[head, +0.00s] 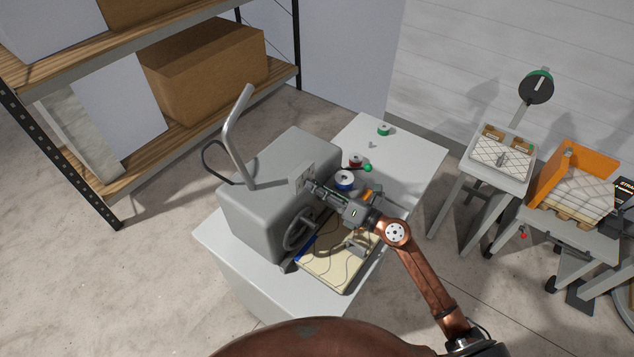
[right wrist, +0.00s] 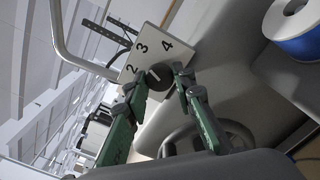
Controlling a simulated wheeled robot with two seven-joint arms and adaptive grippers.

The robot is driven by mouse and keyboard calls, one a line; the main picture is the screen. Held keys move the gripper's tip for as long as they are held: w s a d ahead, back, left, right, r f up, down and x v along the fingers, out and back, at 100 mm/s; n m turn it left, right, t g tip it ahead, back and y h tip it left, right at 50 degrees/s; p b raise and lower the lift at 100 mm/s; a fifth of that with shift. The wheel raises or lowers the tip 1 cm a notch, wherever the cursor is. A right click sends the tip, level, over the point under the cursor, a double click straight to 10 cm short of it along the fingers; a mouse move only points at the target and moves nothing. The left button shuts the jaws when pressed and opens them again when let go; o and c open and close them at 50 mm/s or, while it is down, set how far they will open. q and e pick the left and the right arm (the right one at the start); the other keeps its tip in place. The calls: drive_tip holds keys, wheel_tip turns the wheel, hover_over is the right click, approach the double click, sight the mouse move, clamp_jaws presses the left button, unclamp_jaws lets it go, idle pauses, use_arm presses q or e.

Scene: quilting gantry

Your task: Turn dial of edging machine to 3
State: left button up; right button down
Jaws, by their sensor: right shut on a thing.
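The edging machine (head: 262,185) is a grey box-shaped body on a white table. Its dial plate (head: 299,177) is on the side facing my right arm. In the right wrist view the light plate (right wrist: 151,45) shows the numbers 2, 3 and 4. The round dark dial (right wrist: 160,78) sits below the numbers with a pale mark on its face. I cannot tell exactly which number the mark points to. My right gripper (head: 313,186) is at the plate, its green fingers closed on both sides of the dial. My left gripper is not in view.
A handwheel (head: 298,232) and a cream work surface (head: 338,268) are just below my right gripper. A blue spool (head: 345,179), a red spool (head: 355,160) and a green spool (head: 383,129) stand on the table (head: 415,160). A bent metal arm (head: 236,130) rises from the machine.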

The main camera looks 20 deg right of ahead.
drive_tip(key=shift+m+p, duration=0.3)
drive_tip(key=shift+m, duration=0.1)
drive_tip(key=c, duration=1.6)
unclamp_jaws()
drive_tip(key=v, duration=1.2)
